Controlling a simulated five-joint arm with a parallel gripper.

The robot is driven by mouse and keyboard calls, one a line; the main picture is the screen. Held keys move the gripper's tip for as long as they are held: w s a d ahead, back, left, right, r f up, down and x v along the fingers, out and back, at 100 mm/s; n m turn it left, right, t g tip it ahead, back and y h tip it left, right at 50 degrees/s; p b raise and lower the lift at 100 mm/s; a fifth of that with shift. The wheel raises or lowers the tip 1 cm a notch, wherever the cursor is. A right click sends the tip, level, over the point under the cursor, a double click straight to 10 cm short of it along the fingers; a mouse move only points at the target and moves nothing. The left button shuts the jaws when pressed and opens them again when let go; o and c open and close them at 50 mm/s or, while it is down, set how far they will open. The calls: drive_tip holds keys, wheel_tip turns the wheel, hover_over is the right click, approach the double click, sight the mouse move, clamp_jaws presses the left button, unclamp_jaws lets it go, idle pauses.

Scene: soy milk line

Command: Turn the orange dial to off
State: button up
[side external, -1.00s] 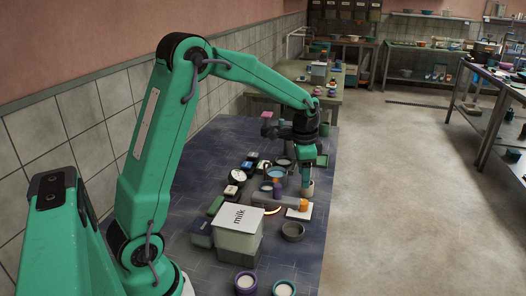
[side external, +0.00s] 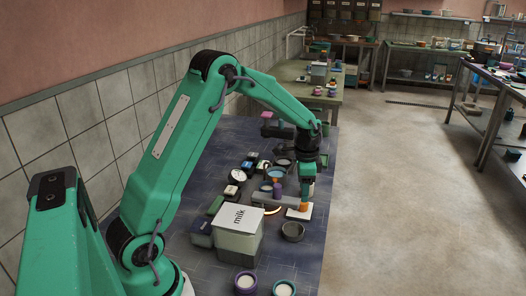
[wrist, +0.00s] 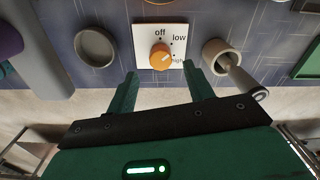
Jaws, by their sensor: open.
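The orange dial (wrist: 161,56) sits on a white plate (wrist: 148,31) marked off, low and high. Its pale pointer mark appears turned toward the high side, away from off. In the side view the dial (side external: 303,207) is on the white plate (side external: 294,215) near the table's right edge. My gripper (wrist: 162,82) is open, its two fingers apart with the dial framed between and beyond their tips in the wrist view. In the side view my gripper (side external: 305,197) points down just above the dial; whether it touches is unclear.
A mortar with a pestle (wrist: 222,55) stands close beside the plate, near one finger. A grey bowl (wrist: 96,47) is on the other side. A milk box (side external: 238,235) and several small pots crowd the dark table.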

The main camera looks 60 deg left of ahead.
sight(303, 205)
drive_tip(key=shift+f, duration=2.5)
drive_tip(key=c, duration=1)
drive_tip(key=shift+n, duration=0.4)
drive_tip(key=n, duration=0.9)
drive_tip(key=shift+d, duration=0.1)
